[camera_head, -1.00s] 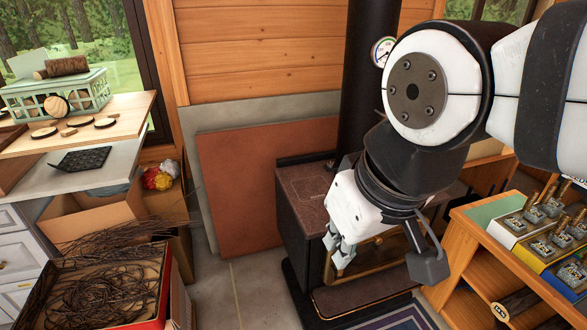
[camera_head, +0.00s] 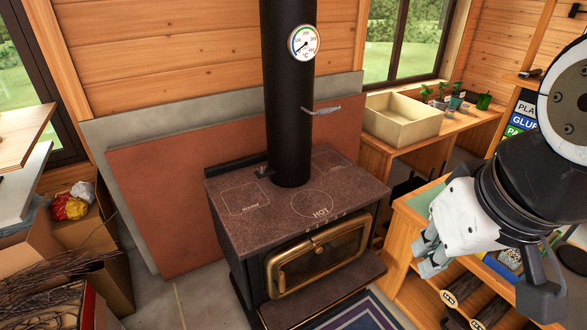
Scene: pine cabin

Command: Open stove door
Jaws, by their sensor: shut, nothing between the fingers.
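The stove (camera_head: 240,212) is a dark box with a brown stone-like top marked WARM and HOT and a black flue pipe (camera_head: 287,110). Its door (camera_head: 318,258) has a brass-coloured frame around dark glass and faces the lower right. The door looks shut. My gripper (camera_head: 428,262) is at the right, apart from the stove, in front of the wooden shelf unit. Its fingers are together and hold nothing. My wrist and arm fill the right edge.
A wooden shelf unit (camera_head: 408,225) stands right of the stove. A bench behind it holds a cream box (camera_head: 402,118) and small plants. Cardboard boxes (camera_head: 105,268) and twigs are at the left. A striped rug (camera_head: 362,312) lies in front of the stove.

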